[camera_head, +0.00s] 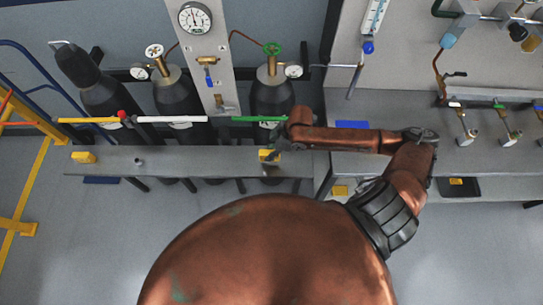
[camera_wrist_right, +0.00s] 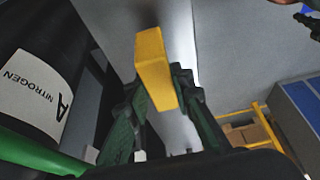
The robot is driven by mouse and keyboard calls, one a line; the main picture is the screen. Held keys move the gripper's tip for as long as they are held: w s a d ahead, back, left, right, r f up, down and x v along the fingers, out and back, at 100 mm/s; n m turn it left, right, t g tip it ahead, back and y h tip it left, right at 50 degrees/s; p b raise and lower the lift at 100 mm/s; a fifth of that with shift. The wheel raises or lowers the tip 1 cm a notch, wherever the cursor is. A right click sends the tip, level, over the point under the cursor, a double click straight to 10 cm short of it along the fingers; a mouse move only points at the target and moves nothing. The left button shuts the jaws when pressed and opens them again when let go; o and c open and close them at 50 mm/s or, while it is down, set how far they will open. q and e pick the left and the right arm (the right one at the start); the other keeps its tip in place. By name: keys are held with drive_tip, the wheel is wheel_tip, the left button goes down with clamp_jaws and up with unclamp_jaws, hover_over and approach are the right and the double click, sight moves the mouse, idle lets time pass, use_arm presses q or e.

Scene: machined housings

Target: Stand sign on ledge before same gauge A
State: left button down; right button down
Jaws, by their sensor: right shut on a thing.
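My right gripper (camera_head: 276,152) is over the ledge (camera_head: 215,160), in front of the right-hand cylinder. It is shut on a small yellow block-like sign (camera_head: 266,155). In the right wrist view the sign (camera_wrist_right: 153,62) sticks up between the fingers of the gripper (camera_wrist_right: 160,105), slightly tilted. Whether the sign touches the ledge I cannot tell. A round gauge (camera_head: 195,18) is on the upright panel, and a smaller gauge (camera_head: 293,71) is by the right-hand cylinder. No letter is readable on either. My left gripper is not in view.
Black cylinders (camera_head: 272,97) stand behind the ledge; one in the wrist view has a label reading "NITROGEN A" (camera_wrist_right: 32,92). A green bar (camera_head: 258,119) runs close behind my gripper. Another yellow block (camera_head: 84,157) sits at the ledge's left end. The ledge's middle is mostly clear.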

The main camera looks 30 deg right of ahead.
drive_tip(key=shift+d+f, duration=0.3)
drive_tip(key=shift+f, duration=0.1)
drive_tip(key=shift+w+d+f, duration=0.1)
drive_tip(key=shift+d+f, duration=0.1)
drive_tip(key=shift+f, duration=1.5)
drive_tip(key=shift+f, duration=0.1)
drive_tip(key=c, duration=1.7)
unclamp_jaws()
drive_tip(key=p+v, duration=0.1)
drive_tip(key=v, duration=1.1)
